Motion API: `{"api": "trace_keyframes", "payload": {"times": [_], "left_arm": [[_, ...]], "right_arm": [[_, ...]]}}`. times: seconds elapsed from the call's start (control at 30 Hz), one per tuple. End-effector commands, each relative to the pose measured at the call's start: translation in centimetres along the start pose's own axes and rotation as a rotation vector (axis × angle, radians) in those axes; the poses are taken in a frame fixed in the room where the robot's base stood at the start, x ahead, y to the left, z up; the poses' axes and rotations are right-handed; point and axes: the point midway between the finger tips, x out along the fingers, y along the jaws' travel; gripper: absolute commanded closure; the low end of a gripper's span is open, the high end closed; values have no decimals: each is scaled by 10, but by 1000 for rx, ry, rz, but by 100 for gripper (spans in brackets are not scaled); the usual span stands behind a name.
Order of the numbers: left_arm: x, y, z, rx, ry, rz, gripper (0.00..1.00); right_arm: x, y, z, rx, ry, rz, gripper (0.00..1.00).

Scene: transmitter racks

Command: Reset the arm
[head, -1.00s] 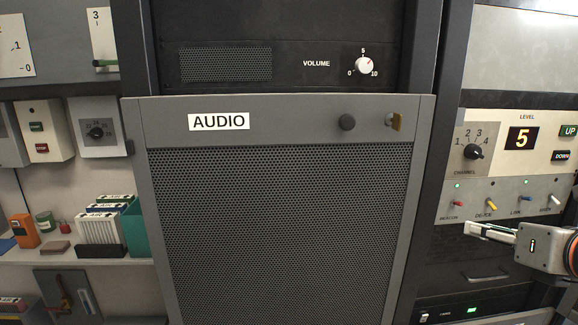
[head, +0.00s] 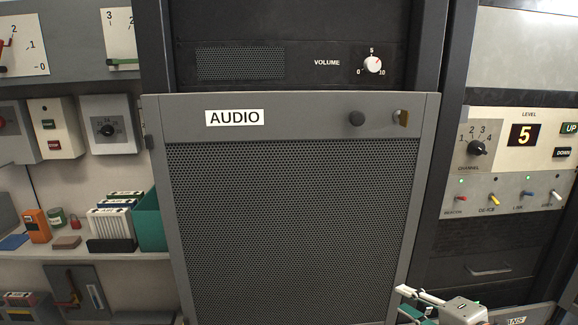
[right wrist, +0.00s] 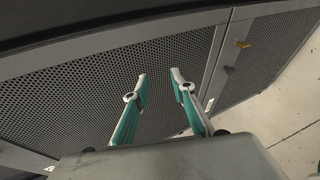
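My right gripper (head: 418,300) is at the lower right of the head view, in front of the lower right edge of the AUDIO cabinet door. In the right wrist view its two teal and silver fingers (right wrist: 158,82) are spread apart with nothing between them. The AUDIO door (head: 290,220), a grey panel with dark mesh, is shut or nearly so and also fills much of the right wrist view (right wrist: 80,85). My left gripper is not in view.
A volume knob (head: 373,65) is above the door. At the left, a shelf (head: 60,256) holds small boxes and a card rack.

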Motion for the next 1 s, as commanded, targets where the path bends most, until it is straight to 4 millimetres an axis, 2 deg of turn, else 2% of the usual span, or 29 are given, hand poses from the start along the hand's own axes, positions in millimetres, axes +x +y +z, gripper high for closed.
{"api": "trace_keyframes", "payload": {"times": [0.03,0.13,0.27,0.4,0.5,0.6,0.7,0.77,1.0], "left_arm": [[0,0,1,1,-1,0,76],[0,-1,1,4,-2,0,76],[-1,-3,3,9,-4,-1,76],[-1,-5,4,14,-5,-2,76],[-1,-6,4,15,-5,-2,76],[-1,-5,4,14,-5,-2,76],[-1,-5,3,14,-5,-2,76],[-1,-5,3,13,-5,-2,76],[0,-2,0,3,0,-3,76]], "right_arm": [[7,-29,-11,136,4,-10,75],[14,-80,-27,396,-9,-21,75],[12,-155,-50,730,-56,-46,75],[-5,-240,-80,1072,-143,-77,75],[-24,-291,-102,1267,-213,-94,75],[-41,-327,-119,1405,-272,-104,75],[-52,-348,-130,1486,-310,-109,75],[-57,-355,-134,1511,-323,-110,75],[-59,-359,-136,1528,-330,-109,75]]}}
